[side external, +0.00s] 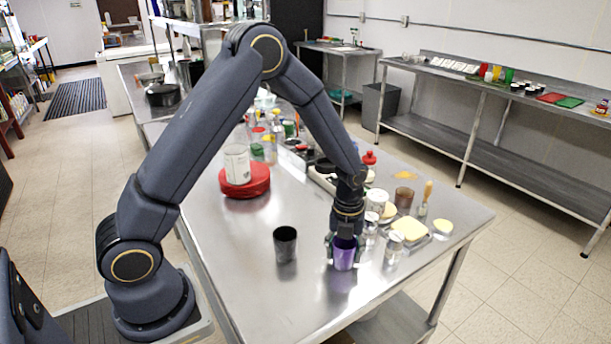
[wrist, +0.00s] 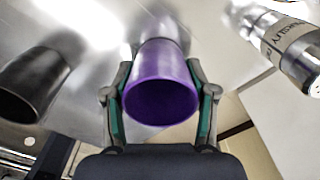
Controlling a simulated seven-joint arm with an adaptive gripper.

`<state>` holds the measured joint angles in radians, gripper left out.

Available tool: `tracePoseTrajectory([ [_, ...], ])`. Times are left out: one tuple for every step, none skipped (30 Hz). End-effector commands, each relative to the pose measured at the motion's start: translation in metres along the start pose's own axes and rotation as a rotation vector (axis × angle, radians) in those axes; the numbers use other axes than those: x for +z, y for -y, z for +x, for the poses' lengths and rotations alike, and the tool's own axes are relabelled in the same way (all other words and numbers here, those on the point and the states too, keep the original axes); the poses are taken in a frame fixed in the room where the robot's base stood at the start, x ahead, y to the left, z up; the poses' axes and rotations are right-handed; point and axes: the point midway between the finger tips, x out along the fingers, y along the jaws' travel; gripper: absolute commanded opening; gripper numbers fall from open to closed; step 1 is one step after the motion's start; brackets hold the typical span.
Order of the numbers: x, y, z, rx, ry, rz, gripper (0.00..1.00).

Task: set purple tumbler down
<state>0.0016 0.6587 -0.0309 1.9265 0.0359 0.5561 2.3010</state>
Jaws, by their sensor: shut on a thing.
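The purple tumbler (side external: 344,254) is in my gripper (side external: 344,243) near the front right part of the steel table (side external: 240,255). In the wrist view the purple tumbler (wrist: 160,85) sits between the two green-lined fingers of my gripper (wrist: 162,100), which are shut on its sides. Its open mouth faces the wrist camera. It looks upright in the side view. Its base is at or close to the tabletop; I cannot tell whether it touches.
A black tumbler (side external: 285,244) stands to the left, also in the wrist view (wrist: 35,85). Clear shakers (side external: 393,247) stand close on the right, one labelled in the wrist view (wrist: 290,45). A tray with yellow food (side external: 410,231) lies behind. The table between the black tumbler and red container (side external: 244,180) is clear.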

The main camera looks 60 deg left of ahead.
Motion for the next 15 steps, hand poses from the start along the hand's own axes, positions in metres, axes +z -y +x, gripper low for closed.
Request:
tracePoseTrajectory([
  [0.0000, -0.0001, 0.0000, 0.000, 0.000, 0.000, 0.22],
  [0.0000, -0.0002, 0.0005, 0.000, 0.000, 0.000, 0.22],
  [0.0000, -0.0004, 0.0016, 0.001, -0.001, 0.000, 0.22],
  [0.0000, -0.0005, 0.0025, 0.001, -0.001, 0.000, 0.22],
  [0.0001, -0.0006, 0.0034, 0.001, -0.001, 0.000, 0.22],
  [0.0001, -0.0004, 0.0029, 0.001, 0.000, 0.000, 0.60],
  [0.0001, -0.0004, 0.0028, 0.001, 0.000, 0.000, 0.63],
  [0.0001, -0.0004, 0.0028, 0.001, 0.000, 0.000, 0.67],
  [0.0001, -0.0004, 0.0027, 0.001, 0.000, -0.001, 0.71],
  [0.0001, -0.0004, 0.0027, 0.001, 0.000, 0.000, 0.74],
  [0.0000, -0.0004, 0.0027, 0.001, 0.000, 0.000, 0.77],
  [0.0000, -0.0004, 0.0027, 0.001, 0.000, 0.000, 0.81],
  [0.0000, -0.0004, 0.0027, 0.001, 0.000, 0.000, 0.82],
  [0.0000, -0.0004, 0.0027, 0.001, 0.000, 0.000, 0.82],
  [0.0000, -0.0003, 0.0026, 0.001, 0.000, 0.000, 0.82],
])
